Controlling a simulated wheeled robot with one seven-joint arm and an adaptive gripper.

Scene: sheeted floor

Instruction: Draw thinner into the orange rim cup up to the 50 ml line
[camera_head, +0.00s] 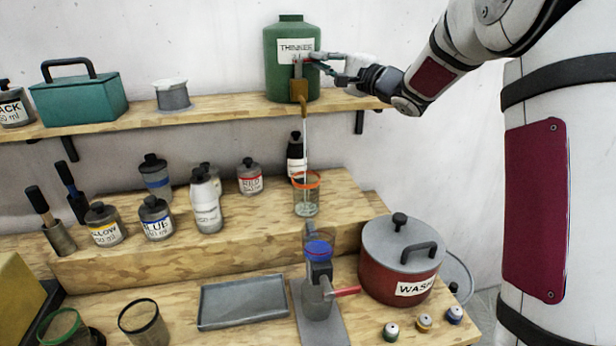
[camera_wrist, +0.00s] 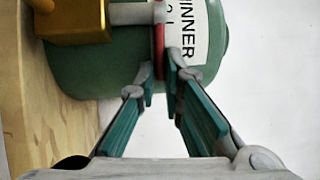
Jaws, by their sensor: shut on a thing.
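The green thinner container (camera_head: 283,82) stands on the upper shelf, with a white label and a brass tap (camera_head: 299,90) at its front. A thin stream runs from the tap down into the orange rim cup (camera_head: 307,197) on the raised step below. The clear cup has a little liquid low inside; its measuring lines are too small to read. My gripper (camera_head: 318,60) is at the tap's lever. In the wrist view my gripper (camera_wrist: 161,80) is shut on the red-ended tap lever (camera_wrist: 159,50), in front of the green container (camera_wrist: 95,90).
A dark bottle (camera_head: 296,155) stands just behind the cup. A red wash pot (camera_head: 400,262) and a blue-topped device with a red handle (camera_head: 318,285) stand in front. Several paint jars stand left of the cup. The grey tray (camera_head: 243,302) is empty.

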